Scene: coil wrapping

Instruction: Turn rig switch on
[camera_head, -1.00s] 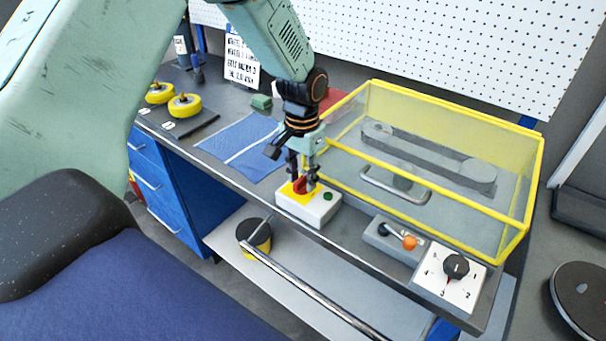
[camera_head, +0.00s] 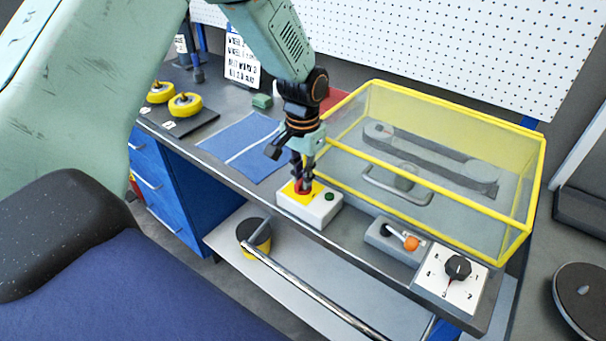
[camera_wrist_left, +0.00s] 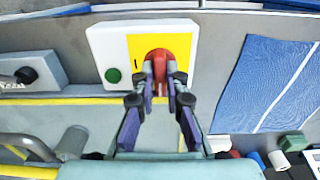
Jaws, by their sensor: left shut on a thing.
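The rig switch is a white box (camera_head: 322,213) with a yellow plate (camera_head: 287,194), a red rotary knob (camera_head: 302,186) and a green button (camera_head: 329,197). It sits on the front edge of the bench. My left gripper (camera_head: 305,178) comes down from above and is shut on the red knob. In the left wrist view, its fingertips (camera_wrist_left: 166,84) sit at the red knob (camera_wrist_left: 158,58) on the yellow plate, with a dark mark beside the knob. The fingers hide part of the knob. My right gripper is not in view.
A yellow-framed clear guard (camera_head: 440,112) stands behind the switch. To its right are a grey box with an orange-tipped lever (camera_head: 411,243) and a numbered dial (camera_head: 457,268). A blue mat (camera_head: 240,138) and yellow wheels (camera_head: 184,105) lie left. A rail (camera_head: 310,291) runs along the front.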

